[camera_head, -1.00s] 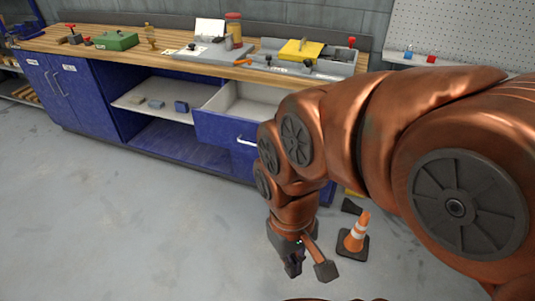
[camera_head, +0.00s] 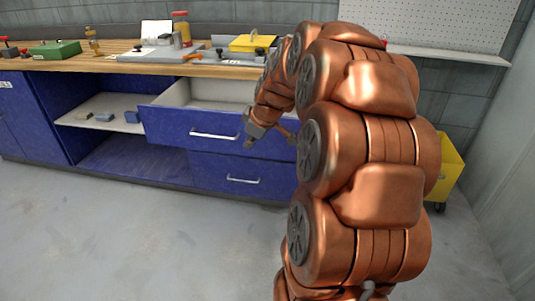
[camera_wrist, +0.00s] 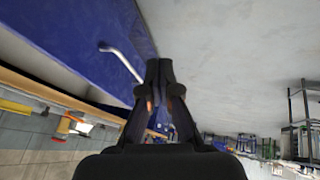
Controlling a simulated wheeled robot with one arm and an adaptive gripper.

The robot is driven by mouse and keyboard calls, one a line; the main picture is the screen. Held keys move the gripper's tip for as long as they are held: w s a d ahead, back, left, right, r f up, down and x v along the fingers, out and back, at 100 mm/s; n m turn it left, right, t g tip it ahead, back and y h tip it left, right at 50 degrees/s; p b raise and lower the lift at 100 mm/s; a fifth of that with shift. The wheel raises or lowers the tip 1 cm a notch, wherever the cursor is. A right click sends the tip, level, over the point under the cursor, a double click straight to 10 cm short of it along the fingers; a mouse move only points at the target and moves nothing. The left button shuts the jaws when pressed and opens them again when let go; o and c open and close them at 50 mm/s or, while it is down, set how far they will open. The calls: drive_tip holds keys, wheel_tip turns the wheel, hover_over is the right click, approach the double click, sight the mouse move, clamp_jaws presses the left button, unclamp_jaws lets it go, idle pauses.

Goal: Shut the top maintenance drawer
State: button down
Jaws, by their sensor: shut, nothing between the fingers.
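The top maintenance drawer (camera_head: 175,127) is blue with a silver bar handle (camera_head: 214,134) and stands pulled out from under the wooden worktop. Its pale inside shows from above. My gripper (camera_head: 249,142) is in front of the right part of the drawer's face in the head view, right of the handle. Whether it touches the face cannot be told. In the wrist view my gripper (camera_wrist: 159,66) is shut and empty, and the handle (camera_wrist: 122,62) and blue drawer front (camera_wrist: 75,30) lie left of the fingertips. My arm hides the drawer's right end.
A shut lower drawer (camera_head: 225,173) with a silver handle is below. Left is an open shelf (camera_head: 105,114) with small blocks. The worktop (camera_head: 115,64) carries a green box, a yellow box and tools. A yellow bin (camera_head: 449,165) stands right. The floor in front is clear.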

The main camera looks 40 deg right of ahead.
drive_tip(key=d+f+t+h+b, duration=0.1)
drive_tip(key=d+f+h+b, duration=0.15)
drive_tip(key=d, duration=0.85)
approach(264, 144)
drive_tip(key=f, duration=0.1)
drive_tip(key=w+f+y, duration=0.1)
drive_tip(key=f, duration=0.1)
drive_tip(key=shift+w+d+f, duration=0.1)
drive_tip(key=shift+w+f, duration=0.05)
drive_tip(key=shift+f, duration=0.2)
drive_tip(key=shift+w+d+p, duration=0.3)
drive_tip(key=shift+w+d, duration=0.3)
drive_tip(key=shift+d, duration=0.15)
drive_tip(key=shift+a+r, duration=0.1)
